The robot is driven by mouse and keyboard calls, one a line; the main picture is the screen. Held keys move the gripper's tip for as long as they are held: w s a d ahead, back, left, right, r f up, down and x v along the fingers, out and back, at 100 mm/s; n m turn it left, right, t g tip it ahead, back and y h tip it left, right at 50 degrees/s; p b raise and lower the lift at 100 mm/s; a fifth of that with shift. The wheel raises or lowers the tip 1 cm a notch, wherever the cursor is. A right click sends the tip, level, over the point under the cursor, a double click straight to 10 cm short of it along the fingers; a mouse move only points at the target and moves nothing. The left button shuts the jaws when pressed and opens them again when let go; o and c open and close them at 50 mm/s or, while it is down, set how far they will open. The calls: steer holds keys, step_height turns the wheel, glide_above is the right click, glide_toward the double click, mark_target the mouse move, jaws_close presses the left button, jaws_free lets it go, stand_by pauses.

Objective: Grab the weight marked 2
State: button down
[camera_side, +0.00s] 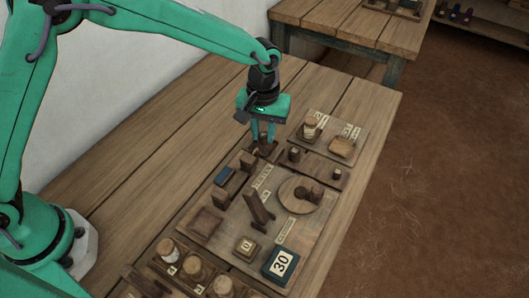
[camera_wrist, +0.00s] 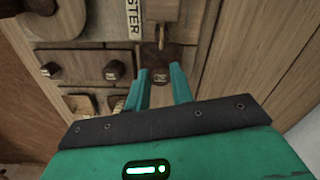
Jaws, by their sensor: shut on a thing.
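My gripper (camera_side: 263,139) points down at the back of the tool board, its fingers closed around a small dark wooden block (camera_side: 264,149). In the wrist view, my gripper (camera_wrist: 162,72) has one finger on each side of this block (camera_wrist: 160,77). A pale mark shows on its top, too small to read.
A wooden board (camera_side: 312,222) holds a round disc (camera_side: 300,194), an upright lever (camera_side: 259,209) and a block marked 30 (camera_side: 281,263). A small tray (camera_side: 340,148) stands beyond. Jars (camera_side: 168,250) stand in front. Bare tabletop (camera_side: 150,150) lies to the left.

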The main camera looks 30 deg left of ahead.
steer(key=shift+r, duration=0.85)
steer(key=s+d+r, duration=0.6)
steer(key=s+r, duration=0.1)
steer(key=s, duration=0.3)
steer(key=shift+d+f, duration=0.1)
steer(key=shift+d, duration=0.15)
